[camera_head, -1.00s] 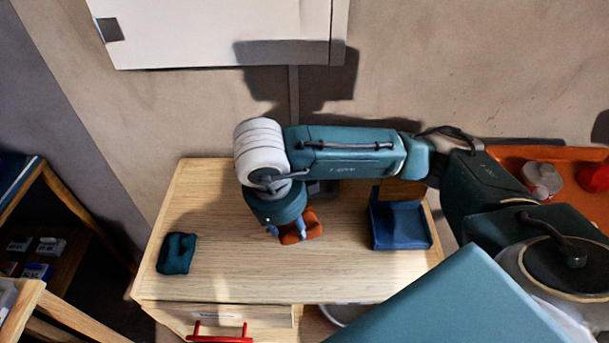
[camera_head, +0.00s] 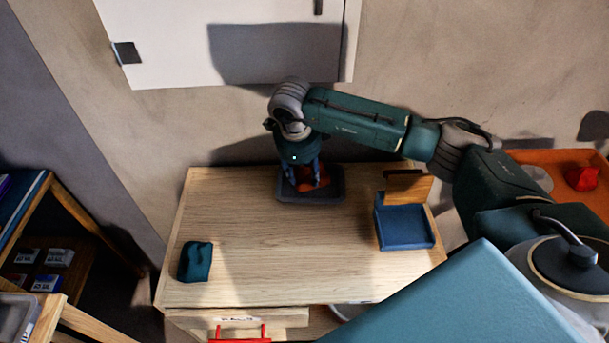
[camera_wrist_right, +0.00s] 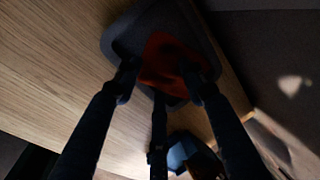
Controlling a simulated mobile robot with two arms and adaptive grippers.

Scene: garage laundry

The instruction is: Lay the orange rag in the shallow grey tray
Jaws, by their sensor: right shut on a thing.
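The orange rag (camera_head: 309,178) is between the fingers of my right gripper (camera_head: 304,180), which is shut on it. The shallow grey tray (camera_head: 331,192) is on the wooden table near its back edge, and the gripper and rag are over it. In the right wrist view the rag (camera_wrist_right: 165,62) shows against the grey tray (camera_wrist_right: 122,32), with the fingers of my gripper (camera_wrist_right: 160,85) around it. I cannot tell whether the rag touches the tray floor. My left gripper is out of view.
A dark teal cloth (camera_head: 196,262) lies at the table's left. A blue box (camera_head: 405,228) with a wooden back piece stands at the right. The table middle (camera_head: 280,250) is clear. A white cabinet (camera_head: 180,45) hangs on the wall behind. An orange tray (camera_head: 545,160) is at far right.

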